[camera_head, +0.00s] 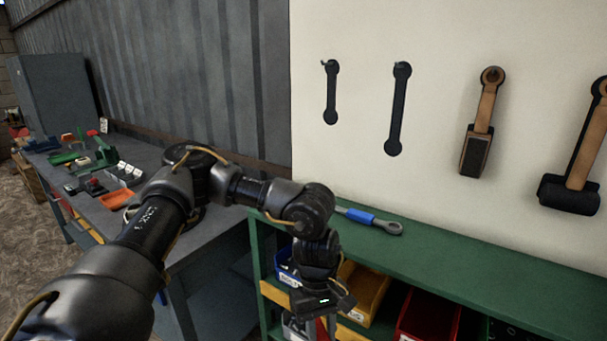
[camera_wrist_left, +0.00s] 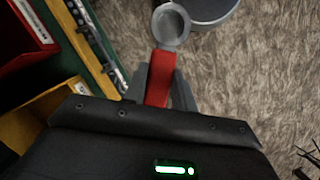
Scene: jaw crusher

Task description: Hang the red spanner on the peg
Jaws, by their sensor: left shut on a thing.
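In the left wrist view, my left gripper (camera_wrist_left: 162,88) is shut on the red spanner (camera_wrist_left: 158,72). It grips the red handle, and a grey ring end (camera_wrist_left: 171,27) sticks out beyond the fingers. The pale board has two black spanner outlines, a short one (camera_head: 331,95) and a longer one (camera_head: 398,115). A peg (camera_head: 324,63) shows at the top of the short one and another peg (camera_head: 398,68) on the longer one. My right gripper is out of view.
A blue-handled spanner (camera_head: 372,219) lies on the green shelf top (camera_head: 450,262). Yellow (camera_head: 363,292) and red bins (camera_head: 430,315) stand below it. A cluttered grey workbench (camera_head: 215,235) stands at left.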

